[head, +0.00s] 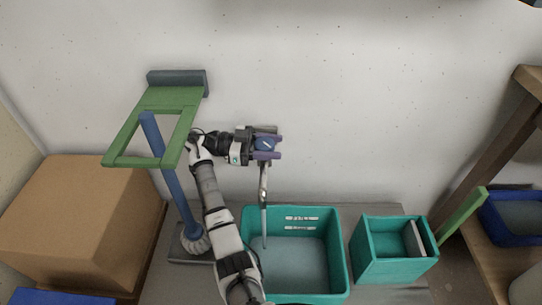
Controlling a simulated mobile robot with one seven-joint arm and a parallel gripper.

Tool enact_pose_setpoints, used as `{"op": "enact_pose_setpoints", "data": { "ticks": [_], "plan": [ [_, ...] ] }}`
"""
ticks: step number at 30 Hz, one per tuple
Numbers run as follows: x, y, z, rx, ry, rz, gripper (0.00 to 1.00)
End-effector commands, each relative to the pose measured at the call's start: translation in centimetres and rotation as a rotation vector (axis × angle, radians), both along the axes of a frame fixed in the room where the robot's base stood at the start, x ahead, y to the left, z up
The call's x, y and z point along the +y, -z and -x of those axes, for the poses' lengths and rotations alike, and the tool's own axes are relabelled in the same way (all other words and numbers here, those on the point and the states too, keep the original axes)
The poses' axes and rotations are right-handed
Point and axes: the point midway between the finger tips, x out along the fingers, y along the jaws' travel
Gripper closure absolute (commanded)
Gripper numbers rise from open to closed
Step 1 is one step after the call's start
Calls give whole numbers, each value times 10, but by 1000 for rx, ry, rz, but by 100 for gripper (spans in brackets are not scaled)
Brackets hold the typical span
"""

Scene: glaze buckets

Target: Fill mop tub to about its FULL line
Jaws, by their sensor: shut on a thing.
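The mop tub (341,262) is a teal open tub on the grey floor stand below the wall. Grey water (295,268) lies in it, its surface below two white label marks (300,219) on the inner far wall; their words are too small to read. A tap with a blue handle (264,144) and a long metal spout (264,180) is above the tub. A thin pale stream (265,228) seems to run from the spout into the water. My gripper (267,146), with purple fingers, is shut on the tap handle.
A smaller teal bucket (377,266) stands right of the tub, beside a green handle (461,216). A blue-handled mop (172,185) stands at left under a green wall frame (160,98). A cardboard box (75,210) is far left. A wooden shelf with a blue tub (495,222) is at right.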

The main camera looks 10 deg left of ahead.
Motion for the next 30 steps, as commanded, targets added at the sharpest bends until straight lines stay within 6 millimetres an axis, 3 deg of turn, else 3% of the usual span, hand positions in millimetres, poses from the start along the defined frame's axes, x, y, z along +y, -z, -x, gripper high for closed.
{"op": "enact_pose_setpoints", "data": {
  "ticks": [23, 24, 28, 30],
  "plan": [
    [-1, 1, 2, 2, 90, 2, 72],
    [-1, 1, 3, 2, 90, 2, 46],
    [-1, 1, 2, 2, 89, 2, 29],
    [-1, 0, 2, 1, 88, 2, 28]
  ]
}}
